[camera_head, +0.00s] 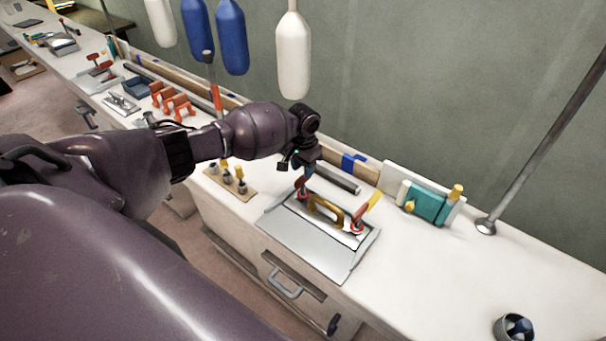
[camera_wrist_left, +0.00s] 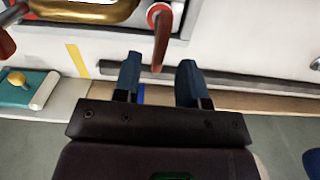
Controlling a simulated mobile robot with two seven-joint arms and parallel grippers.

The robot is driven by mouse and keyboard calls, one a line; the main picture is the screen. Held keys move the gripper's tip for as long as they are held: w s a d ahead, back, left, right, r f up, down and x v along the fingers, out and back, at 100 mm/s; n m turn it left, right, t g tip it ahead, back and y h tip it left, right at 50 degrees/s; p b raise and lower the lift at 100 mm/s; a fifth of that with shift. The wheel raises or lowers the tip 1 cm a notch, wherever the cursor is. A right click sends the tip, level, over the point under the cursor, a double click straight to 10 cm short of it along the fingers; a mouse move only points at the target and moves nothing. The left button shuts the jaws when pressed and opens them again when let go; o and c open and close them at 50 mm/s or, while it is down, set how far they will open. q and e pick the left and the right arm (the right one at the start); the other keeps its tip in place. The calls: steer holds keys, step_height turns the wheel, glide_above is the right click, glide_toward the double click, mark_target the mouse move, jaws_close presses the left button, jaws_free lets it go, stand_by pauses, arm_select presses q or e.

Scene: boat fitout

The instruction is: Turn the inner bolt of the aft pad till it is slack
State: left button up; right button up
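A grey metal plate (camera_head: 305,245) lies on the white bench, with a brass handle (camera_head: 325,209) near its back edge. A red-levered bolt (camera_head: 358,226) stands at the handle's right end. Another bolt is at its left end; in the left wrist view its red lever (camera_wrist_left: 162,38) points toward my left gripper (camera_wrist_left: 158,76). My left gripper (camera_head: 302,182) is open above that left bolt, its blue fingers on either side of the lever's end. I cannot tell whether they touch it. Nothing marks which bolt is inner or which pad is aft. My right gripper is not in view.
A dark bar (camera_head: 338,180) lies behind the plate. A teal block (camera_head: 428,206) with yellow knobs is to the right, near a metal pole (camera_head: 540,150). A wooden block (camera_head: 228,184) with yellow-topped pegs is to the left. The bench front right is mostly clear, with a small cup (camera_head: 513,327).

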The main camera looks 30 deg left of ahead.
arm_select(q)
step_height(320, 180, up, 5)
steer(key=shift+r, duration=0.65)
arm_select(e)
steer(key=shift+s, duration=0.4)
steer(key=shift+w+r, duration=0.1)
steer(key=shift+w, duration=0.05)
